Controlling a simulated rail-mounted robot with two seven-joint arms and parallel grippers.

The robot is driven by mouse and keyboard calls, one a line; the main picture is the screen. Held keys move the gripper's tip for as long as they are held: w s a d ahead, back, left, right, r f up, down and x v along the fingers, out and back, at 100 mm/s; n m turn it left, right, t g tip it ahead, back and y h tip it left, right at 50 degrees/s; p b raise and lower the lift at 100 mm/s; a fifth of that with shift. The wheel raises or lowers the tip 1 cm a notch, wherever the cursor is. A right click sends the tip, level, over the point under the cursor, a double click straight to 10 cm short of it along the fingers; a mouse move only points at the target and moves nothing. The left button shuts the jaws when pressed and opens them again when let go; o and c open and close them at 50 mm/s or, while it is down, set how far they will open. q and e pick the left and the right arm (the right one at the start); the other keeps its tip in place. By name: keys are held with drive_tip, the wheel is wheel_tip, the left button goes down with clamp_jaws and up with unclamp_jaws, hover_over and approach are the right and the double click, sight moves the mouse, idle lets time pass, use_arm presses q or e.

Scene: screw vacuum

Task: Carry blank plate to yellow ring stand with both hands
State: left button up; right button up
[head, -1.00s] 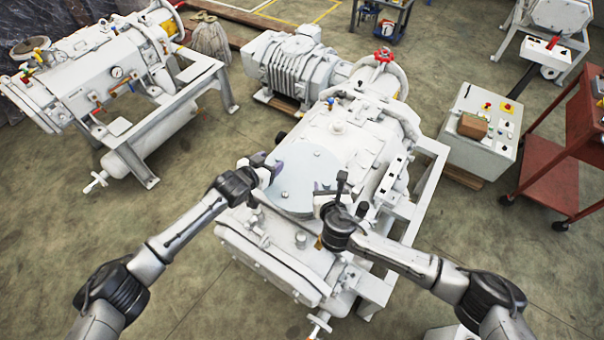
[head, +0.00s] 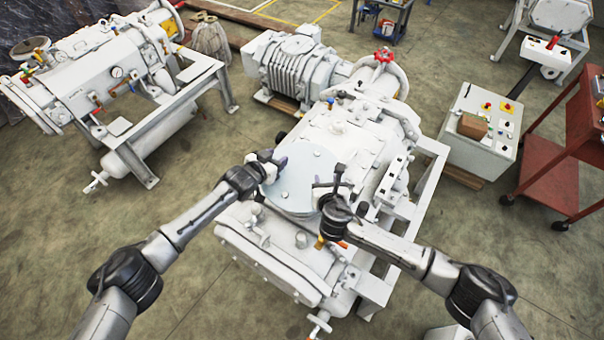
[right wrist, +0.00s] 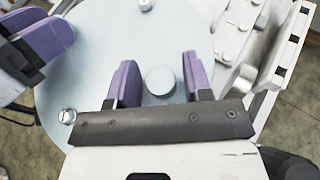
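The blank plate (head: 298,183), a pale grey-blue disc, lies on top of the white pump in the middle of the head view. It also shows in the right wrist view (right wrist: 215,115). My right gripper (right wrist: 160,75) is over the plate, its two purple fingers spread on either side of a round knob (right wrist: 160,83), with gaps left. My left gripper (head: 272,164) is at the plate's left edge, its purple fingers apart; whether they touch the plate I cannot tell. A yellow ring (head: 172,20) shows at the far left machine's end; whether it is the ring stand I cannot tell.
A white control box (head: 482,130) and a red cart (head: 560,150) stand to the right. Another machine (head: 90,80) stands at the left. Floor between the left machine and the pump is clear.

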use_arm(q)
clamp_jaws()
use_arm(e)
clamp_jaws()
use_arm(q)
drive_tip(key=shift+r, duration=0.1)
use_arm(e)
drive_tip(key=shift+r, duration=0.1)
